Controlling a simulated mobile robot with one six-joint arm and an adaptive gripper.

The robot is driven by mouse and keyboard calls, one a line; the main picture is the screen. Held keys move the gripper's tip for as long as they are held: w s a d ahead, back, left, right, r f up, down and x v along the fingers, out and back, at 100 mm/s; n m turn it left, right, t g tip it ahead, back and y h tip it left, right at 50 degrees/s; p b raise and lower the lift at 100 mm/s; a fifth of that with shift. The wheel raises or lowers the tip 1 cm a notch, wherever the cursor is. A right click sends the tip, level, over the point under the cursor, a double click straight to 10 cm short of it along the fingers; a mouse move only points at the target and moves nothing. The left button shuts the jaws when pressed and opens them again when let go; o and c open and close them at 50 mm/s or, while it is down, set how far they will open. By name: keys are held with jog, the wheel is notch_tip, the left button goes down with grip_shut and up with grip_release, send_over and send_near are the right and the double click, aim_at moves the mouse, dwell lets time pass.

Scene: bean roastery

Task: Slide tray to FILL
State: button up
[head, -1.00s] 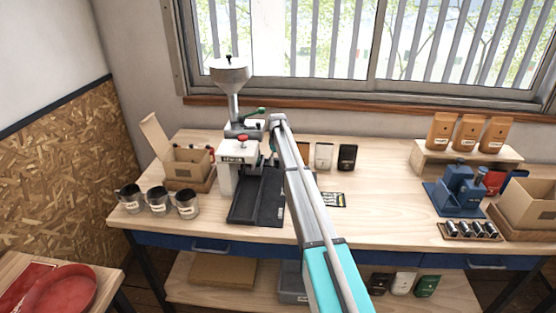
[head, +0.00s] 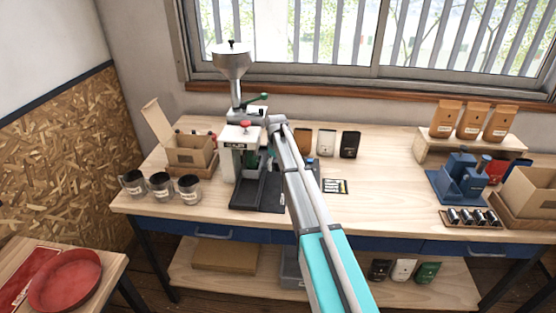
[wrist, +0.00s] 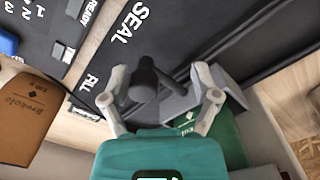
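The dark sealing station base (head: 259,196) stands on the bench, with a white press unit (head: 238,140) at its back left. The wrist view shows its dark track (wrist: 110,50) with the words READY, FILL and SEAL. A dark handle (wrist: 146,84) stands between the fingers of my gripper (wrist: 160,82). The fingers are spread, with a gap on the right of the handle. A grey piece (wrist: 178,105), perhaps part of the tray, lies beside the handle. A green pouch (wrist: 225,140) shows just behind. In the head view my arm hides the fingers.
A funnel hopper (head: 232,64) rises above the press. Several metal cups (head: 161,186) and an open carton (head: 190,152) stand to the left. Pouches (head: 326,142) stand to the right, near a small card (head: 335,186). The bench's middle right is clear.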

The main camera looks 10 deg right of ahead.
jog(key=s+a, duration=0.1)
jog(key=s, duration=0.4)
jog(key=s+a, duration=0.1)
jog(key=s, duration=0.2)
jog(key=shift+s+a, duration=0.2)
jog(key=shift+a, duration=0.15)
jog(key=shift+r+p, duration=0.45)
jog(key=shift+r, duration=0.05)
notch_tip(320, 180, up, 13)
jog(key=p, duration=1.3)
jog(key=s+f+m+b, duration=0.1)
jog(key=s+f+b, duration=0.2)
jog(key=s, duration=0.2)
jog(key=shift+s, duration=0.25)
jog(key=s+f+m+b, duration=0.1)
jog(key=s+m, duration=0.3)
jog(key=s, duration=1.9)
jog(key=shift+s+f+b, duration=0.3)
jog(key=shift+f+b, duration=0.1)
jog(key=shift+d, duration=0.1)
